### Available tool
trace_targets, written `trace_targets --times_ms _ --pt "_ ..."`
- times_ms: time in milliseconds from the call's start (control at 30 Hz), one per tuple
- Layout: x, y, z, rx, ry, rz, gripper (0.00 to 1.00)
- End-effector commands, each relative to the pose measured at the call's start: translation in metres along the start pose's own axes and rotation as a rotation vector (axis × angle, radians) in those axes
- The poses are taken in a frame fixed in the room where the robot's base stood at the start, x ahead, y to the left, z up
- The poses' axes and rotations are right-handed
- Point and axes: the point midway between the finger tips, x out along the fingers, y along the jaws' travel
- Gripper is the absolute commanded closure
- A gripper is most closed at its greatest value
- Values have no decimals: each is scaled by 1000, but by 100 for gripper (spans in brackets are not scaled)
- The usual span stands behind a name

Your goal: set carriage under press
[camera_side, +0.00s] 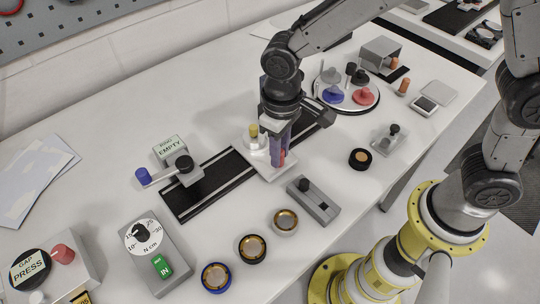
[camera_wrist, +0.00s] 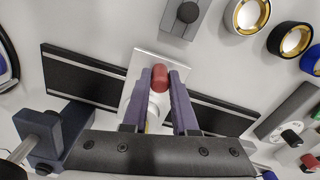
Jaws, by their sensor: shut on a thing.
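The carriage (camera_side: 283,171) is a pale plate sitting across a black slotted rail (camera_side: 220,182). It carries a red knob (camera_side: 282,157) and a yellow-topped clear part (camera_side: 253,131). My gripper (camera_side: 277,155) points down over the carriage, its purple fingers shut on the red knob. In the wrist view the red knob (camera_wrist: 160,77) shows between the fingertips (camera_wrist: 162,85), with the pale plate (camera_wrist: 147,57) beneath. A box labelled GAP PRESS (camera_side: 60,270) with a red knob stands at the lower left. I cannot tell which part is the press head.
A grey block with a black knob and blue-ended bar (camera_side: 182,168) sits by the rail's left end, near an EMPTY sign (camera_side: 170,150). A dial box (camera_side: 157,255), several rings (camera_side: 252,248) and a grey slotted block (camera_side: 314,201) lie in front. A round tray (camera_side: 345,101) stands behind right.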

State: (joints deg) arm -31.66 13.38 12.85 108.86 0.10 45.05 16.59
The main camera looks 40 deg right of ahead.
Motion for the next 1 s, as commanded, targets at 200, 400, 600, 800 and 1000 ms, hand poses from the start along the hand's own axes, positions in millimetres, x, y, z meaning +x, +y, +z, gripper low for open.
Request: trace_targets --times_ms 200,400,600,800,1000 --pt "-2 62 14 10 6 1 100" --pt "-2 100 24 6 9 1 100" --pt "-2 113 28 1 10 1 100" --pt "-2 115 29 0 8 5 100" --pt "-2 115 29 1 7 4 52"
